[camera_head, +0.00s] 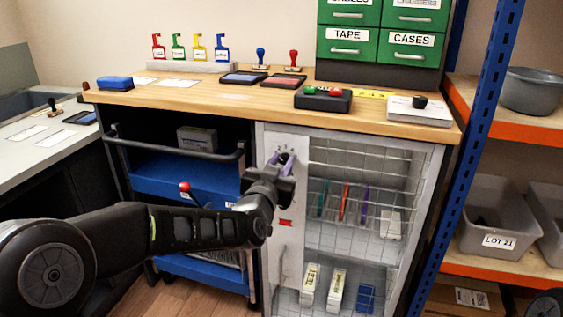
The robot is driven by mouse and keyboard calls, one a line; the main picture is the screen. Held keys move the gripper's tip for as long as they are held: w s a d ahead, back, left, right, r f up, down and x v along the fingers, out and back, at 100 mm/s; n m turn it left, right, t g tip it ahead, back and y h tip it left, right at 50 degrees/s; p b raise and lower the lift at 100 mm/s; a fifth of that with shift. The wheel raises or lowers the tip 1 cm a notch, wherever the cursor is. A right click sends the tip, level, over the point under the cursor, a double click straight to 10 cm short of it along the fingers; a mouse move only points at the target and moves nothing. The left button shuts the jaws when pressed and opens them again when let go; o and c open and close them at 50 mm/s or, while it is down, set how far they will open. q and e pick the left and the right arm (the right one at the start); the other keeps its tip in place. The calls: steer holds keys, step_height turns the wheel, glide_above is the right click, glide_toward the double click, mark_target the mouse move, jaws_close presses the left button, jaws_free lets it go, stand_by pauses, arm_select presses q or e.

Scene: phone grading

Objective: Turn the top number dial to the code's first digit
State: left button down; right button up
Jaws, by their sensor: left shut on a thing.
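The white lock panel (283,255) is the left part of the wire-fronted cabinet under the wooden bench. My left gripper (281,159) reaches in from the left and is shut on the top number dial at the upper part of this panel. The fingers and wrist hide most of the dial, and its digit cannot be read. A small red mark (285,223) shows lower on the panel, below the gripper. My right gripper is not in view.
The cabinet's wire door (370,232) is closed, with phones and coloured items behind it. The bench top (215,97) above holds stamps, pads and a box with green and red buttons (323,98). A blue shelf post (480,130) stands right. A cart with a red-knobbed lever (185,187) stands left.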

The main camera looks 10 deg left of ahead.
arm_select(q)
steer(key=shift+m, duration=0.5)
steer(key=c, duration=1.2)
jaws_free()
steer(key=shift+s, duration=0.1)
steer(key=s, duration=0.3)
steer(key=s+p, duration=0.1)
steer(key=s, duration=0.3)
steer(key=shift+s+a+f, duration=0.1)
steer(key=shift+s+a, duration=0.1)
steer(key=shift+s, duration=0.1)
